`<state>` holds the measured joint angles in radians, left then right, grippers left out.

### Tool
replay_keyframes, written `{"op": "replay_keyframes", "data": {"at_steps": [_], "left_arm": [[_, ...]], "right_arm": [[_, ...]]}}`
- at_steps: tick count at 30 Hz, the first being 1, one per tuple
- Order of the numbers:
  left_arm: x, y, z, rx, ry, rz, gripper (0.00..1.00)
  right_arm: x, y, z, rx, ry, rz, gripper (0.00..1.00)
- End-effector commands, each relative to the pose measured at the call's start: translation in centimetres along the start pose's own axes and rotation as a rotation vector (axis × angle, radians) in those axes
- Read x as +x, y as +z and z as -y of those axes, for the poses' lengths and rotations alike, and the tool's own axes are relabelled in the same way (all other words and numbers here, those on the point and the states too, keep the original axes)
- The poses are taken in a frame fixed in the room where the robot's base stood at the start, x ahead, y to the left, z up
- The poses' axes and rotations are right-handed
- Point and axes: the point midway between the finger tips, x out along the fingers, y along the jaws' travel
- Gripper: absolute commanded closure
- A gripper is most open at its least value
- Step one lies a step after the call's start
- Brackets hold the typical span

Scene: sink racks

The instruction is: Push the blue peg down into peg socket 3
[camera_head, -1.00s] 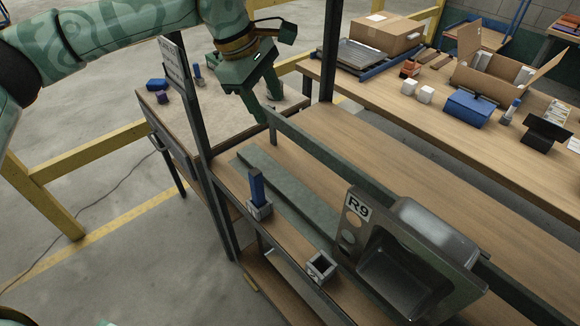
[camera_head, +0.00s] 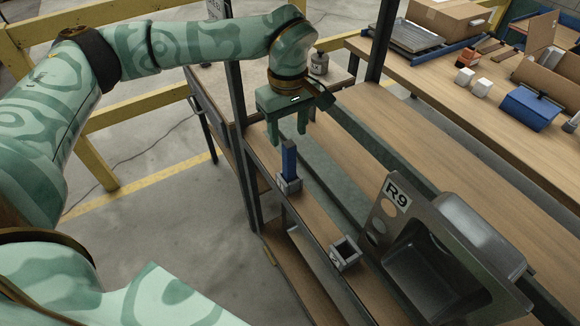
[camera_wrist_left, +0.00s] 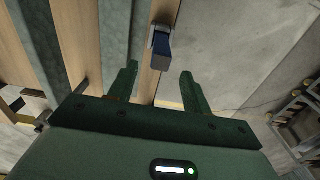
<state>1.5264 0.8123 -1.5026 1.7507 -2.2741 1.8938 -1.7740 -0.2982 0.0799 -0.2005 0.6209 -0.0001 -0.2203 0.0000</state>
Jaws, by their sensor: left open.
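The blue peg (camera_head: 289,160) stands upright in a small grey socket block (camera_head: 289,186) on the front ledge of the rack. A second grey socket block (camera_head: 345,252) with an open dark hole stands nearer along the same ledge; its marking is too small to read. My left gripper (camera_head: 287,143) is open, fingers pointing down, above and just behind the top of the blue peg. In the left wrist view the peg (camera_wrist_left: 160,52) lies beyond and between the two spread fingertips (camera_wrist_left: 160,78). My right gripper is out of view.
A metal sink (camera_head: 415,265) in a panel labelled R9 (camera_head: 397,194) stands right of the sockets. A dark rack post (camera_head: 243,170) rises left of the peg. A green-grey rail (camera_head: 380,155) runs behind. The wooden bench (camera_head: 440,150) behind is mostly clear.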

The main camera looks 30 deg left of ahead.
Motion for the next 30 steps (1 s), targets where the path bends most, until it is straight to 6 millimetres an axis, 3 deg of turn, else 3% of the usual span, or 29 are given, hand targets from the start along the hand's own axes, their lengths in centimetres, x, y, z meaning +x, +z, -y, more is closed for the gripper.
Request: {"op": "replay_keyframes", "data": {"at_steps": [9, 17, 18, 23, 30], "left_arm": [[4.8, 0.5, 0.1, 0.000, -0.003, 0.002, 0.51], [5.1, 0.4, 0.0, 0.000, 0.001, -0.001, 0.51], [5.1, 0.4, 0.0, 0.000, 0.001, -0.001, 0.54], [5.1, 0.4, 0.0, 0.000, 0.001, 0.000, 0.98], [5.1, 0.4, 0.0, 0.000, 0.001, -0.001, 1.00]], "right_arm": [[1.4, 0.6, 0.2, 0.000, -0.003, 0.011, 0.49], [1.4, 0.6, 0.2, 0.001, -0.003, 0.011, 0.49], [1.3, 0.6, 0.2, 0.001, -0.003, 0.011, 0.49], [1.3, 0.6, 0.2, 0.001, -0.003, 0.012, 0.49], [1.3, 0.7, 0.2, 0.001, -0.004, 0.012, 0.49]]}}
